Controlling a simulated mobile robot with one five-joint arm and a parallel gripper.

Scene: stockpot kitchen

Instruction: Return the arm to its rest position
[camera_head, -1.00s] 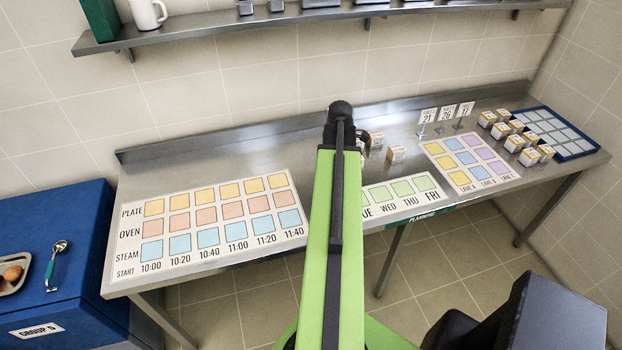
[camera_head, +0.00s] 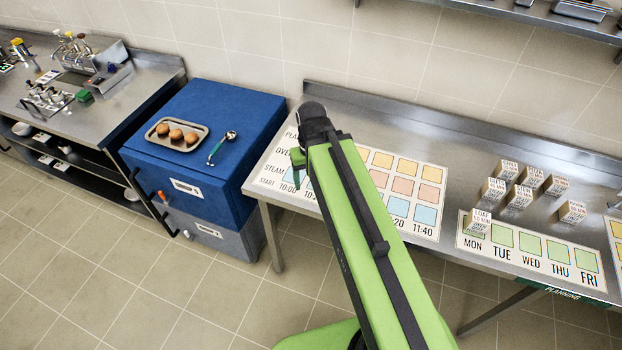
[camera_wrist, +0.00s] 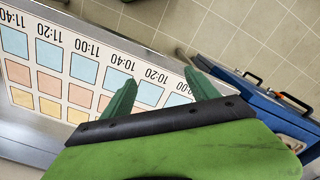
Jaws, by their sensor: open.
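My green arm reaches up from the bottom of the head view, bends at a dark joint and ends over the left part of the steel table (camera_head: 400,118). My gripper (camera_head: 297,165) is mostly hidden behind the arm there. In the wrist view my gripper (camera_wrist: 160,90) is open, its two green fingers spread apart with nothing between them. Behind the fingers lies the plate, oven and steam time chart (camera_wrist: 55,62). I cannot tell the exact height of the fingers above it.
A blue cabinet (camera_head: 245,115) stands left of the table, bearing a tray (camera_head: 158,140) with brown round items and a green-handled scoop (camera_head: 217,150). Several labelled cubes (camera_head: 520,196) stand by the weekday chart (camera_head: 590,285). A counter with equipment (camera_head: 125,92) is at far left. Floor is clear in front.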

